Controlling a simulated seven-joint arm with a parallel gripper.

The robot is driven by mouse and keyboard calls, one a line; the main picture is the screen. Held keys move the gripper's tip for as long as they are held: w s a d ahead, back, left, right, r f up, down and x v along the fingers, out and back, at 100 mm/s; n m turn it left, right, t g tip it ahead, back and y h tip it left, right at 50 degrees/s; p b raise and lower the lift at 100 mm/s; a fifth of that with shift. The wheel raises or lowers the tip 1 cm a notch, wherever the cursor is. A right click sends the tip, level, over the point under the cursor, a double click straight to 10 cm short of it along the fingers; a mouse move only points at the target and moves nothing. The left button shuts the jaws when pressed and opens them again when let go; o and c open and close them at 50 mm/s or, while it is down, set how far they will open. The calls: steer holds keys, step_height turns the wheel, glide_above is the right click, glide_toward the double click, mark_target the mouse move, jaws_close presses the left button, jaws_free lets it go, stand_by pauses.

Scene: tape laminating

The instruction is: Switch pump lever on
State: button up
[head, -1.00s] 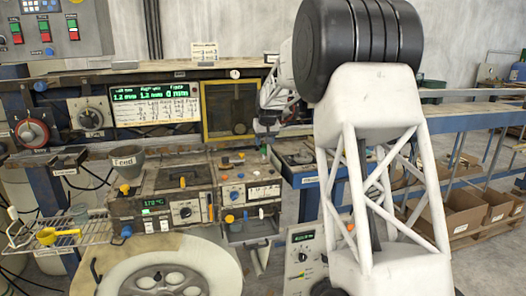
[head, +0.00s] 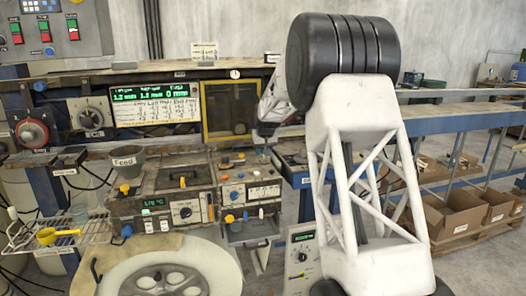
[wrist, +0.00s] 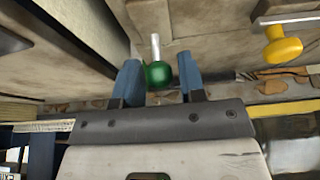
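The pump lever appears to be the green ball knob (wrist: 158,74) on a pale metal stem in the wrist view. My gripper (wrist: 156,65) is open, with one blue finger on each side of the knob. The left finger is very close to the knob, and I cannot tell whether it touches. A small gap shows on the right. In the head view my gripper (head: 265,141) is small and partly hidden at the right end of the control panel (head: 231,176). The green knob is not clear there.
A yellow knob (wrist: 284,48) sticks out to the right of my gripper in the wrist view. In the head view a feed cup (head: 126,163), a wire rack (head: 75,237) and a large roll (head: 222,262) stand left of the arm. Cardboard boxes (head: 455,214) lie at the right.

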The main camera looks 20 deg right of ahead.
steer(key=c, duration=0.6)
steer(key=shift+s, duration=0.15)
steer(key=shift+s+t, duration=0.45)
steer(key=shift+t, duration=0.7)
steer(key=shift+s+t, duration=0.4)
steer(key=shift+t, duration=0.75)
steer(key=o, duration=0.9)
steer(key=shift+r, duration=0.1)
steer(key=shift+s+r, duration=0.1)
